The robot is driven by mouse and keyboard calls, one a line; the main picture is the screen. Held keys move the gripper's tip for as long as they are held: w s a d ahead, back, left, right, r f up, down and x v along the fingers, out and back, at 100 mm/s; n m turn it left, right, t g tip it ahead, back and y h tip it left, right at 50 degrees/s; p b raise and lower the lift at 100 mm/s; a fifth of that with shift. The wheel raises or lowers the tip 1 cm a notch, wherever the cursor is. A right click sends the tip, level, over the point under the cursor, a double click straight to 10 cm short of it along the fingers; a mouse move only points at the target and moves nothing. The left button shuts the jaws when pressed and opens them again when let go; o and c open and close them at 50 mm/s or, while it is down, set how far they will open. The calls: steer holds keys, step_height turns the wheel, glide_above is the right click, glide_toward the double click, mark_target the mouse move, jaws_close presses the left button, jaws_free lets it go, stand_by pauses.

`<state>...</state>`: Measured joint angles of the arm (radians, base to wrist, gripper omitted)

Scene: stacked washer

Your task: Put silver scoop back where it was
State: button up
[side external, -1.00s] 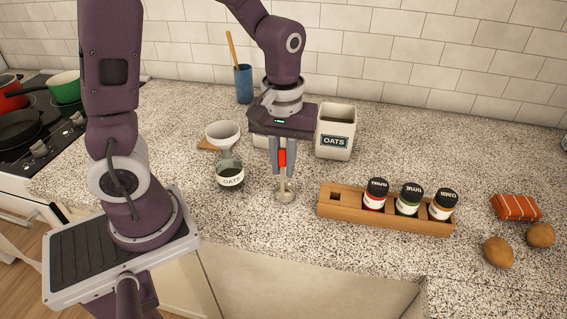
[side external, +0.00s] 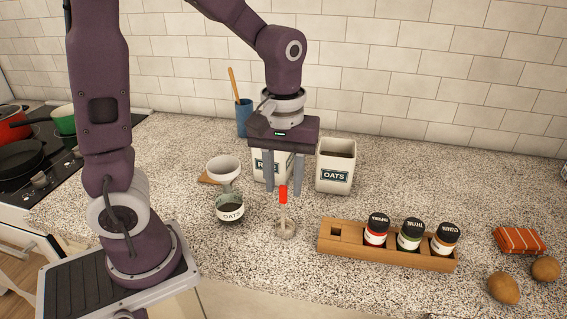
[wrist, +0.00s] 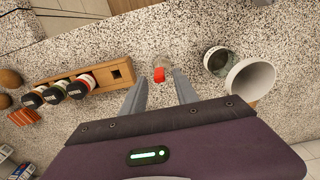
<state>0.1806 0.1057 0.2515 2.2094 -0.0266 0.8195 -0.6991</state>
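The silver scoop (side external: 283,215) stands upright on the speckled counter, red-tipped handle up and bowl end down. Its red tip also shows in the wrist view (wrist: 159,75), between the fingers. My gripper (side external: 284,187) is open above the scoop, with one finger to each side of the handle's top. The fingers look clear of the handle. In the wrist view, my gripper (wrist: 159,92) shows a wide gap with nothing clamped in it.
A wooden rack (side external: 340,246) with three spice jars and an empty left slot is to the right. Counter in front is clear.

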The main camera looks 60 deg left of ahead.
steer(key=r, duration=0.8)
steer(key=shift+s, duration=0.4)
steer(key=s+d+m+t, duration=0.1)
steer(key=s+m+t, duration=0.4)
steer(key=s+m, duration=0.4)
steer(key=shift+s+d+r, duration=0.25)
steer(key=shift+s+r, duration=0.15)
steer(key=shift+s, duration=0.65)
